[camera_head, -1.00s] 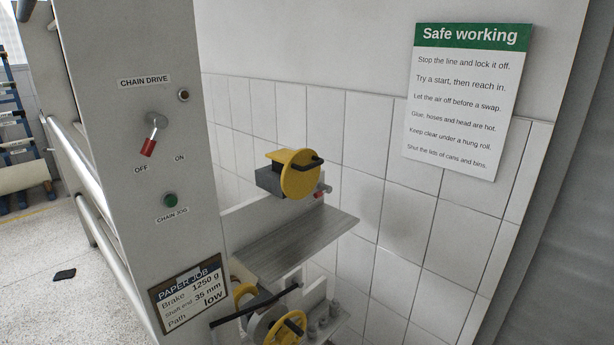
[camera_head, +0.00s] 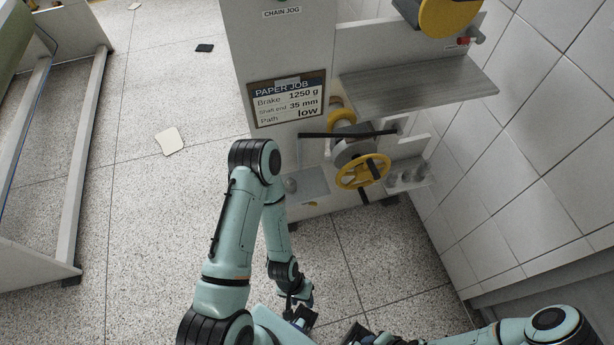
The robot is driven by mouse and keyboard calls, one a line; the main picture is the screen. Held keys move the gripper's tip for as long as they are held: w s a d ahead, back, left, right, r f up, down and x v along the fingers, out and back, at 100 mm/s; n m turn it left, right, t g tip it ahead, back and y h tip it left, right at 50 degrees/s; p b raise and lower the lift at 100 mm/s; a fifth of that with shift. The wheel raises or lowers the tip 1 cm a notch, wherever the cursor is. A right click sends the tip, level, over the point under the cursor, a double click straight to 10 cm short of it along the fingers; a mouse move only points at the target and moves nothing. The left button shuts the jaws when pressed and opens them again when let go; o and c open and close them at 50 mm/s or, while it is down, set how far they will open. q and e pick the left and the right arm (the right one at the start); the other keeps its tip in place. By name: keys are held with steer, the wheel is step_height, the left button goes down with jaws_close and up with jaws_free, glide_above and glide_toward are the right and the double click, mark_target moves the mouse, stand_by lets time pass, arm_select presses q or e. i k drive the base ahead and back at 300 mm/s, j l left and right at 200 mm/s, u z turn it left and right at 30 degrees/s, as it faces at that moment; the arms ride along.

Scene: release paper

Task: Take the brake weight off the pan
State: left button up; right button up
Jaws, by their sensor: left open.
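A small grey pan (camera_head: 313,184) sits low on the machine, left of the yellow handwheel. A small grey weight (camera_head: 290,185) stands at the pan's left end; my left arm passes close beside it in the picture. My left gripper (camera_head: 296,301) is open, low over the floor, below and apart from the pan. My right gripper (camera_head: 362,334) is at the bottom edge, partly cut off, and its jaws cannot be made out.
A yellow handwheel (camera_head: 362,171) and a dark bar (camera_head: 345,134) are right of the pan. Several grey weights stand on a rack (camera_head: 410,187) farther right. A grey shelf (camera_head: 420,86) juts out above. The job card (camera_head: 289,98) reads Brake 1250 g. A tiled wall (camera_head: 520,170) closes the right side.

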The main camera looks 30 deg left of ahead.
mark_target(290, 187)
steer(key=i+l+u, duration=0.1)
steer(key=u, duration=0.25)
steer(key=i+l+u, duration=0.1)
steer(key=u, duration=0.3)
steer(key=i+l+u, duration=0.1)
steer(key=u, duration=0.25)
